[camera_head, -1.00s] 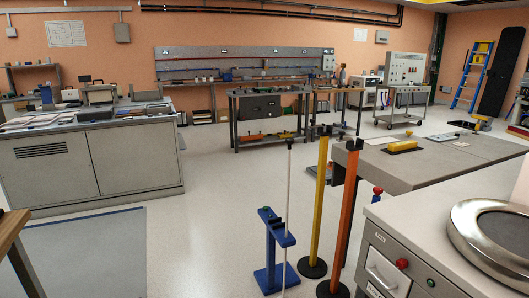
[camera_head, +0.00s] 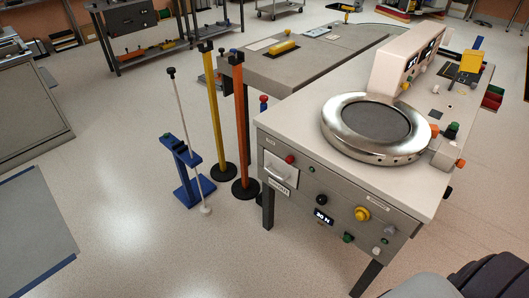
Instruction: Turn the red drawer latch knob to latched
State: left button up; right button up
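The red latch knob (camera_head: 290,159) is a small round knob on the front panel of the grey bench unit (camera_head: 400,195), at the panel's upper left. It sits at the top edge of a small white drawer (camera_head: 277,171) with a handle. The drawer looks closed. I cannot tell from this distance which way the knob is turned. Neither of my grippers shows in the view. A dark grey and pale shape fills the lower right corner, and I cannot make out a gripper in it.
The panel also bears a black knob (camera_head: 321,199), a yellow knob (camera_head: 362,213) and a green knob (camera_head: 348,238). A round metal ring (camera_head: 345,128) sits on top. Orange (camera_head: 240,130) and yellow (camera_head: 216,120) posts and a blue stand (camera_head: 190,180) are left. Floor in front is clear.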

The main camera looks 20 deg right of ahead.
aim_at(289, 160)
jog(key=z, duration=1.35)
